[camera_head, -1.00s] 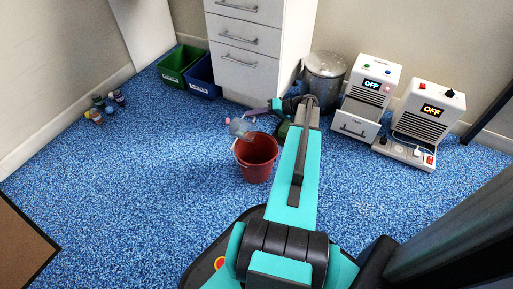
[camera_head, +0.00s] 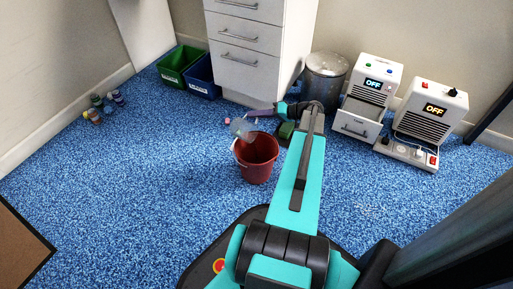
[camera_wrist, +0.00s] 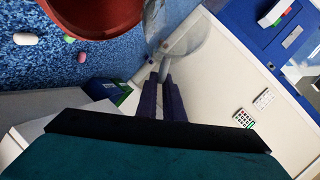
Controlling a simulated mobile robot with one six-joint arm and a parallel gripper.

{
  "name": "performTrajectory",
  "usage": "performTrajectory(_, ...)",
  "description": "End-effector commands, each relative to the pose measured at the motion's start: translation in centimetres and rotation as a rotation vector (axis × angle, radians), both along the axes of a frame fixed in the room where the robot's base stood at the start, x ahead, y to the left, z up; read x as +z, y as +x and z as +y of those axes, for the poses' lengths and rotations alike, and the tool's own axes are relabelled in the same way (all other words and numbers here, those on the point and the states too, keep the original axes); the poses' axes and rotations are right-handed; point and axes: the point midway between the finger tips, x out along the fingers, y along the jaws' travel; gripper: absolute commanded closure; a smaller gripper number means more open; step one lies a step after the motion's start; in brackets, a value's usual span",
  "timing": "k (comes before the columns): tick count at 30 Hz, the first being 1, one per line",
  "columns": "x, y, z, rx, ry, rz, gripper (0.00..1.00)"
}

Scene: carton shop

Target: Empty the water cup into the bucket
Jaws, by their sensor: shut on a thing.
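The clear grey water cup (camera_head: 242,128) is tipped steeply, its lower end over the mouth of the red bucket (camera_head: 256,172). The bucket stands upright on the floor. My gripper (camera_head: 262,112) is shut on the cup and holds it above the bucket's far left side. In the wrist view my gripper (camera_wrist: 162,82) has its purple fingers close together at the cup (camera_wrist: 188,42). A pale translucent streak, seemingly water, shows beside the bucket (camera_wrist: 98,14) there. How much water is in the cup or bucket cannot be told.
A white drawer cabinet (camera_head: 245,55), a green bin (camera_head: 180,66), a blue bin (camera_head: 201,78) and a metal trash can (camera_head: 325,77) stand behind. Two white machines (camera_head: 368,95) (camera_head: 430,120) are at right. Small bottles (camera_head: 96,108) stand at left. Open floor lies left of the bucket.

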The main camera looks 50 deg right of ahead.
Motion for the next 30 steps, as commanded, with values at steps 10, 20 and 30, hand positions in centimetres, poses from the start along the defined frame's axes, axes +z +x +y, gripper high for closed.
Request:
performTrajectory(10, -0.41, -0.37, -0.09, -0.002, 0.01, -0.041, 1.0)
performTrajectory(20, -0.4, -0.68, -0.1, -0.001, 0.018, -0.08, 1.0)
performTrajectory(30, -0.29, -1.05, -0.16, -0.002, 0.025, -0.121, 1.0)
